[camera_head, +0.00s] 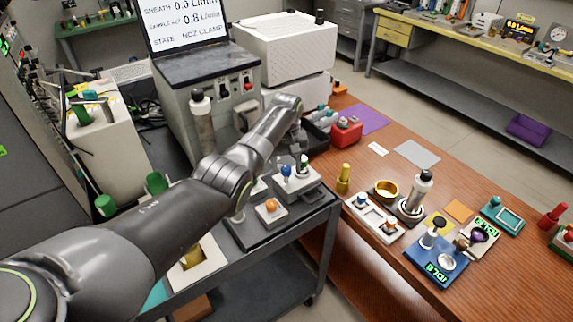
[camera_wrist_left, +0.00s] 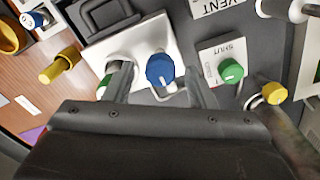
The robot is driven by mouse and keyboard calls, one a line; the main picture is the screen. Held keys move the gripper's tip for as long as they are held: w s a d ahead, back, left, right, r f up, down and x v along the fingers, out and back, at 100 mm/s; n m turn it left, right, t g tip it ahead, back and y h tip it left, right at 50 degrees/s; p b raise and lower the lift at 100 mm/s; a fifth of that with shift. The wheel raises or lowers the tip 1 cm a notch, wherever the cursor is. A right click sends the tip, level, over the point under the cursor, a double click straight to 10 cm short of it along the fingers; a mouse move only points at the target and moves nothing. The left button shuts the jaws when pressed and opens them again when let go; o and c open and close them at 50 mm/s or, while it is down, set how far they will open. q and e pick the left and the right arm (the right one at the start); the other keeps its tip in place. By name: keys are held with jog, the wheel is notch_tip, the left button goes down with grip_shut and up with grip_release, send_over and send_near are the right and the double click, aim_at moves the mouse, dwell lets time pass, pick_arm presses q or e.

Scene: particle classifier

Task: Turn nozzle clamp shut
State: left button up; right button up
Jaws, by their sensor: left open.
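My left gripper (camera_wrist_left: 159,86) is open, its two fingers reaching down on either side of a blue knob (camera_wrist_left: 160,68) in the left wrist view. The knob stands on a white plate (camera_wrist_left: 145,38); contact with the fingers cannot be told. In the head view the blue knob (camera_head: 285,170) is on a pale block at the cart's right edge, and my left arm reaches over from the left. A green knob (camera_wrist_left: 231,71) sits on a plate marked SHUT, right of the fingers. No readable label shows which knob is the nozzle clamp. My right gripper is not in view.
The screen (camera_head: 185,20) reads STATE NOZ CLAMP. An orange knob (camera_head: 271,205) is on a nearby block. A yellow post (camera_head: 343,179) stands on the wooden table (camera_head: 345,275) at right. A grey machine (camera_head: 178,100) stands behind my arm.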

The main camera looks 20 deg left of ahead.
pick_arm(q)
jog(key=shift+f, duration=0.1)
jog(key=shift+c, duration=0.2)
jog(key=c, duration=0.9)
jog(key=shift+c, duration=0.2)
